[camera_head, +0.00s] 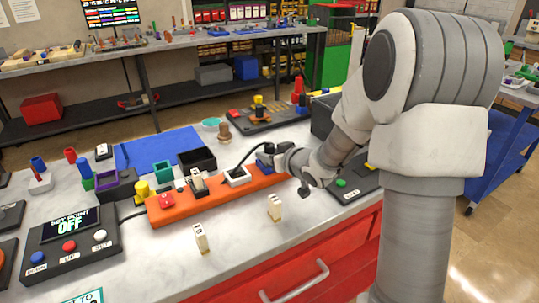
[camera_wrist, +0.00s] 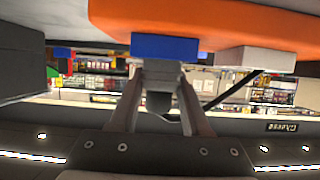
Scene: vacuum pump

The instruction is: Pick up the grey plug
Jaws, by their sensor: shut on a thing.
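My gripper (camera_wrist: 160,85) is shut on a grey plug (camera_wrist: 161,73), seen between its two fingers in the wrist view. The plug is right up against a blue block (camera_wrist: 165,46) on the orange strip (camera_wrist: 240,22); I cannot tell whether it is still seated there. In the head view my gripper (camera_head: 274,156) reaches in from the right to the blue block (camera_head: 264,161), at the right end of the orange strip (camera_head: 217,206). The plug is hidden there by the gripper.
A white socket (camera_head: 237,176) with a black cable sits on the strip just left of my gripper. A black control box (camera_head: 68,242) is at the left.

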